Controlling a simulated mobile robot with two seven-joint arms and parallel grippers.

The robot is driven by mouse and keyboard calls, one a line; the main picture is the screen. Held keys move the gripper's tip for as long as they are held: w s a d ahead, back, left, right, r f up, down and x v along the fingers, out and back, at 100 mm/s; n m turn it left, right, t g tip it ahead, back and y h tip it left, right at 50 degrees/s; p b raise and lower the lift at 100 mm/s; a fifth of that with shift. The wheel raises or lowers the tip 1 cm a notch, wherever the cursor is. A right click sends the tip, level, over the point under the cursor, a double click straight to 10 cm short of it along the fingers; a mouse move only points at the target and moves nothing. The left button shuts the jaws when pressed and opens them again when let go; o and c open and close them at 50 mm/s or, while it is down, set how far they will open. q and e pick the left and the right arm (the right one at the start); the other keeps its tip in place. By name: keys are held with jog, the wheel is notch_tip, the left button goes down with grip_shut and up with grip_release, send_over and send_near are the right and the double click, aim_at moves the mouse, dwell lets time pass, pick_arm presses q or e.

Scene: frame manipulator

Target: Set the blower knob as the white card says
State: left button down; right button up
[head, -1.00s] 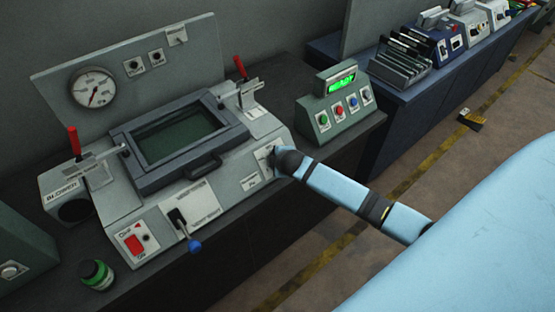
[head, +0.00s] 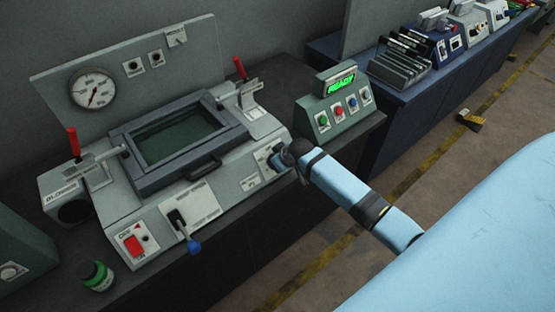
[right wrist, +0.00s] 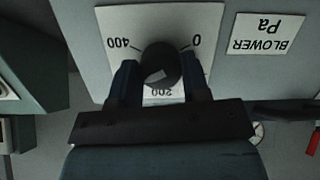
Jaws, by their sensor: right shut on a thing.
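The dark round blower knob (right wrist: 161,62) sits on a white dial plate (right wrist: 115,22) marked 0, 200 and 400, upside down in the right wrist view. A pale mark on the knob's face lies towards the 200 side, slightly to the 400 side. My right gripper (right wrist: 158,82) is shut on the knob, one finger on each side. In the head view the right gripper (head: 277,158) is at the machine's front right and covers most of the knob. A small white card (head: 176,37) is on the back panel; its writing is too small to read. My left gripper is not in view.
A BLOWER Pa label (right wrist: 266,34) is beside the dial. A round gauge (head: 93,89) is on the back panel. A green box (head: 340,105) with buttons displays READY. A blue-tipped lever (head: 194,246), a red switch (head: 133,245) and a green-banded jar (head: 97,276) are at the front left.

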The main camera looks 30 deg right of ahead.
jog(key=m+y, duration=0.1)
jog(key=m, duration=0.4)
jog(key=m+y, duration=0.1)
jog(key=m, duration=0.1)
jog(key=m+t, duration=0.1)
jog(key=m, duration=0.1)
jog(key=shift+d+f+m+y, duration=0.1)
jog(key=shift+m+y, duration=0.3)
dwell(0.5)
jog(key=o, duration=0.9)
jog(key=shift+s, duration=0.15)
jog(key=b+v, duration=0.1)
jog(key=v, duration=1.2)
jog(key=shift+s+d+r+b, duration=0.1)
jog(key=shift+s+r+b, duration=0.1)
jog(key=shift+r+b, duration=0.1)
